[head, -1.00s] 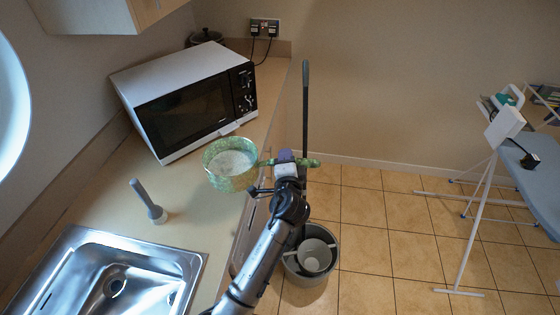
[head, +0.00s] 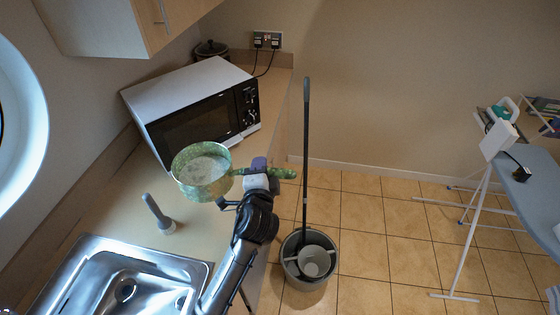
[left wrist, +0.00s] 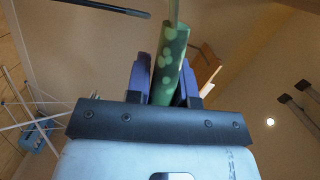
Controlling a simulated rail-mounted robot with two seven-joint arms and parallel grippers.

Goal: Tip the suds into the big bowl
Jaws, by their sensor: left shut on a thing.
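A green patterned pan (head: 203,172) with whitish suds (head: 204,169) in it is held above the counter, in front of the microwave. It looks roughly level. My left gripper (head: 258,170) is shut on its green handle (head: 284,173). In the left wrist view the handle (left wrist: 169,62) lies between the purple fingers of the gripper (left wrist: 164,85); the pan's body is not clear there. The steel sink bowl (head: 118,270) with its drain is at the lower left, nearer than the pan and cut off by the picture edge. My right gripper is not in view.
A white and black microwave (head: 190,105) stands behind the pan. A grey upright tool (head: 158,214) stands on the counter between pan and sink. A mop bucket (head: 308,258) with an upright mop handle (head: 305,150) is on the tiled floor. An ironing board (head: 530,185) stands at right.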

